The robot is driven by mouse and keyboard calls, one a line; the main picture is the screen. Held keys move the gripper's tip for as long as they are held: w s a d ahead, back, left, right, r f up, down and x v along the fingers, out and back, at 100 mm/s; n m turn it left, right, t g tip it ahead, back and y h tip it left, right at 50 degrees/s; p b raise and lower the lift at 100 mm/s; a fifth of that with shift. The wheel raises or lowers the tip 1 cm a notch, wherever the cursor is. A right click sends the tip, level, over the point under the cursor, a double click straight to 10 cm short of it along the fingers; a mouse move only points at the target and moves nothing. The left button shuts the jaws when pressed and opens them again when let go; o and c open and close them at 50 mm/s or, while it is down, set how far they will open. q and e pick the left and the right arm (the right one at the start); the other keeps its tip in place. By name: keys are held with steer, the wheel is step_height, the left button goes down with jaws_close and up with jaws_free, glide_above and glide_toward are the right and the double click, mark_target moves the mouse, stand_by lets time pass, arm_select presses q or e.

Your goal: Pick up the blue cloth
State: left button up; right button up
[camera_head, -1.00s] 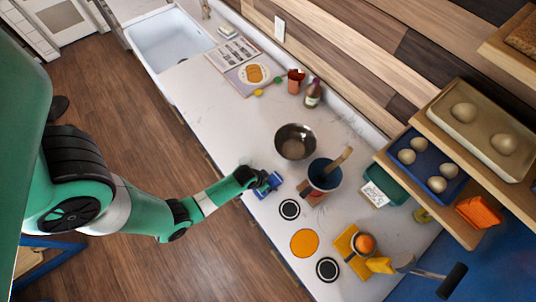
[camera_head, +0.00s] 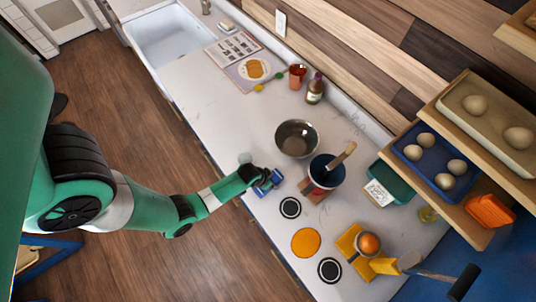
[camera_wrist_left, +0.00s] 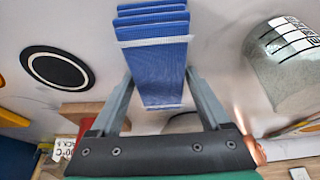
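The blue cloth (camera_head: 275,178) lies folded near the front edge of the white counter. It also shows in the left wrist view (camera_wrist_left: 156,60) as several stacked blue layers with pale edges. My left gripper (camera_head: 262,180) is at the cloth. In the left wrist view, its two fingers (camera_wrist_left: 159,75) stand on either side of the cloth, which fills nearly the whole gap between them. I cannot tell whether the fingers press on it. My right gripper is not in view.
Close by are a metal bowl (camera_head: 297,139), a dark blue pot (camera_head: 322,175) with a wooden utensil, a black coaster (camera_head: 290,207) and an orange disc (camera_head: 306,242). Shelves with egg trays (camera_head: 410,168) overhang at right. Counter toward the sink (camera_head: 172,42) is mostly clear.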

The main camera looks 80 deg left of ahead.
arm_select(q)
steer(key=c, duration=0.9)
steer(key=shift+c, duration=0.2)
